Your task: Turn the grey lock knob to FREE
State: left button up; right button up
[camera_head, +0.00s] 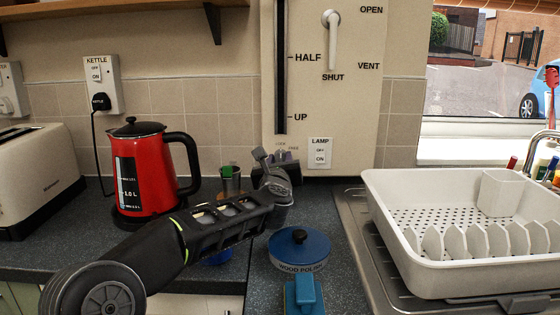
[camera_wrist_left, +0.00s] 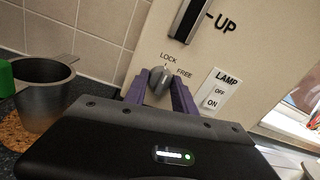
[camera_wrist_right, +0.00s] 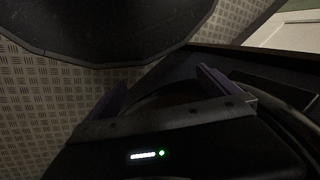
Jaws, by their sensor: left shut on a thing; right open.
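The grey lock knob (camera_wrist_left: 158,80) sits on the cream panel (camera_wrist_left: 230,50), with the words LOCK above it and FREE to its right. My left gripper (camera_wrist_left: 160,88) has its purple fingers on either side of the knob and is shut on it. I cannot tell exactly which word the knob points to. In the head view my left gripper (camera_head: 281,157) reaches the panel's lower left and largely hides the knob. My right gripper (camera_wrist_right: 166,88) is open and empty in the right wrist view; the head view does not show it.
A metal cup (camera_wrist_left: 46,92) stands close left of my left gripper. The lamp switch (camera_head: 319,153) is just right of the knob. A red kettle (camera_head: 140,180), a blue polish tin (camera_head: 300,246) and a white dish rack (camera_head: 400,195) stand on the worktop.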

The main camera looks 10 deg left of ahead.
pick_arm(q)
grip_shut()
jog(key=shift+m, duration=0.5)
jog(key=m+p, duration=0.1)
jog(key=m, duration=0.2)
jog(key=shift+r, duration=0.1)
jog(key=m+p, duration=0.2)
jog(key=m, duration=0.2)
jog(key=shift+d+r+m+g+p, duration=0.1)
jog(key=shift+m+g+p, duration=0.2)
jog(key=shift+g, duration=0.1)
jog(key=shift+m+p, duration=0.75)
jog(key=shift+m, duration=0.75)
jog(key=o, duration=0.8)
grip_release()
